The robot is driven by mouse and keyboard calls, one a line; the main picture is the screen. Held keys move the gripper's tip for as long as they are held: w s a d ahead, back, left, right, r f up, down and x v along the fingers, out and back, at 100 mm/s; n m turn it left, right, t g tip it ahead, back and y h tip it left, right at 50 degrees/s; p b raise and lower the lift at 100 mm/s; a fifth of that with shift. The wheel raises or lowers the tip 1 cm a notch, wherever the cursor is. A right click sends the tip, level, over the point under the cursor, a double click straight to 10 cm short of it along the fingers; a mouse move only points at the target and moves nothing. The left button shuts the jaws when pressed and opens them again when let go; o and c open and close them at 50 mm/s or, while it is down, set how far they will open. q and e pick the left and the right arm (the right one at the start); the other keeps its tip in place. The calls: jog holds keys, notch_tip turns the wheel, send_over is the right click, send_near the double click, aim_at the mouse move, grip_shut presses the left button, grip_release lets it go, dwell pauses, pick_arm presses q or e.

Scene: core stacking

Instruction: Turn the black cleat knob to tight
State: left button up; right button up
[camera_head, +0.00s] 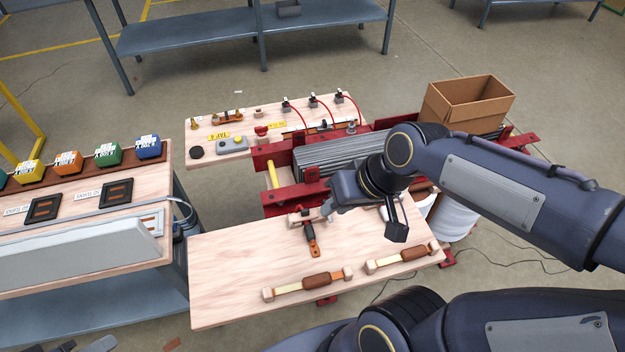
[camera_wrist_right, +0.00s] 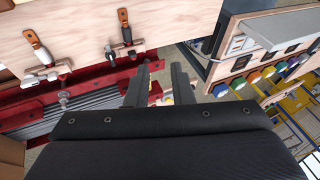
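A cleat with an orange-handled tool and a dark fitting (camera_head: 306,218) lies on the front wooden board. In the right wrist view it appears near the top, with a small black knob (camera_wrist_right: 109,50) beside a pale wooden block; I take this to be the black cleat knob, but its setting is too small to read. My right gripper (camera_head: 327,207) hangs beside the cleat in the head view. Its two dark fingers (camera_wrist_right: 160,85) stand apart with nothing seen between them. My left gripper does not show.
A similar cleat with a pale fitting (camera_wrist_right: 45,72) stands close by. Red rails (camera_head: 290,199) and a stack of grey plates (camera_head: 330,157) lie behind the front board. A cardboard box (camera_head: 466,103) stands at the back right. The front board's left part (camera_head: 235,260) is clear.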

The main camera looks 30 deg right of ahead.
jog(key=w+d+f+g+h, duration=0.1)
jog(key=w+d+f, duration=0.1)
jog(key=w+f, duration=0.3)
jog(key=w+d+f+g+h, duration=0.1)
jog(key=w+d+f+g, duration=0.1)
jog(key=w+f, duration=0.3)
jog(key=w+d+f+g+h, duration=0.1)
jog(key=w+d+f, duration=0.3)
jog(key=w+f, duration=0.2)
notch_tip(320, 180, down, 2)
jog(key=shift+p, duration=0.4)
notch_tip(320, 180, down, 7)
jog(key=shift+r, duration=0.15)
jog(key=shift+f, duration=0.35)
grip_shut()
